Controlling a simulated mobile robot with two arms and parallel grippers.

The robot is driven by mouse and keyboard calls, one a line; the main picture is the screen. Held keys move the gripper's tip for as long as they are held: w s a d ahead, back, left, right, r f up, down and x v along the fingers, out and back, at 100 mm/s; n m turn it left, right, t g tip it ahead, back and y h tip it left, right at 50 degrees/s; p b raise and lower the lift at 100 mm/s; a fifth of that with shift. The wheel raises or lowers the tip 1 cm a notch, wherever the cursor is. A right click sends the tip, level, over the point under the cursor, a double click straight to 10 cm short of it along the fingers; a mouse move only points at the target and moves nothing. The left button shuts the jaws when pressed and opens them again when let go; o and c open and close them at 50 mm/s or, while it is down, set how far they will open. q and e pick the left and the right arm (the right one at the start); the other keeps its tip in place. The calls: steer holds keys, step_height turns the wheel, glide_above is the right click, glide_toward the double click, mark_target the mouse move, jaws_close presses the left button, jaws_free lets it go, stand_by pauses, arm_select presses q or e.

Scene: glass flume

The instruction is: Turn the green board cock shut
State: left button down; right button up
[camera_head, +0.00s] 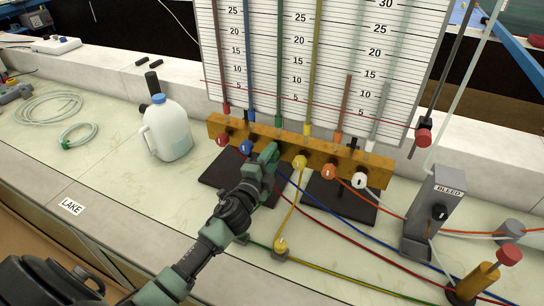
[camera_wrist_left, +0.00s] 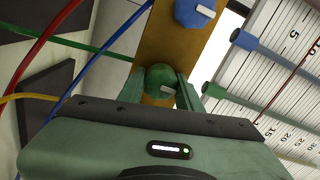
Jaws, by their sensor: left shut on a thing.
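The green board cock (camera_wrist_left: 158,76) is a round green knob with a short white mark on its face, on the ochre wooden rail. My left gripper (camera_wrist_left: 161,90) is shut on it, one finger on each side of the knob. The white mark lies slanted. In the head view my left gripper (camera_head: 270,153) reaches the rail (camera_head: 318,152) from the front, and the gripper hides the green cock there. A green tube (camera_head: 279,75) rises above it against the scale board. My right gripper is not in view.
Blue (camera_head: 246,147), red (camera_head: 222,140), yellow (camera_head: 299,162), orange (camera_head: 329,172) and white (camera_head: 359,180) cocks sit along the same rail. Coloured hoses cross the bench in front. A white jug (camera_head: 168,132) stands to the left, a grey BLEED post (camera_head: 433,215) to the right.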

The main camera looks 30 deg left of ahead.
arm_select(q)
steer(key=shift+f+m, duration=0.1)
steer(key=shift+m, duration=0.2)
steer(key=c, duration=1)
jaws_free()
steer(key=shift+o, duration=0.2)
steer(key=shift+s, duration=0.1)
steer(key=shift+s, duration=0.25)
steer(key=s+b, duration=0.1)
steer(key=s, duration=0.6)
steer(key=shift+d, duration=0.3)
steer(key=shift+s, duration=0.15)
